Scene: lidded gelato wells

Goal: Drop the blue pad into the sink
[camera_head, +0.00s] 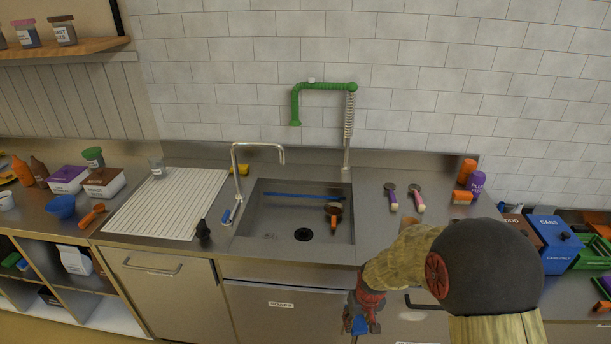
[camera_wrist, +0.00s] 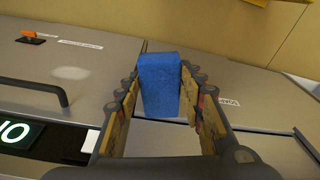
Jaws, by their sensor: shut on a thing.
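The blue pad (camera_head: 360,325) is held between the fingers of my gripper (camera_head: 364,308), low in front of the counter's front edge. In the wrist view the blue pad (camera_wrist: 160,84) stands out past the fingertips, and my gripper (camera_wrist: 160,100) is shut on it with a finger on each side. The sink (camera_head: 270,222) is a steel basin up and to the left of my gripper in the head view. It holds a blue stick, a ladle-like tool with an orange handle and a dark drain.
A steel faucet (camera_head: 236,165) and a green spring hose (camera_head: 325,87) rise behind the sink. Purple and pink scoops (camera_head: 416,200) lie right of it. A ribbed drainboard (camera_head: 165,205) is on the left. Cabinet fronts with handles (camera_wrist: 35,90) lie close to my gripper.

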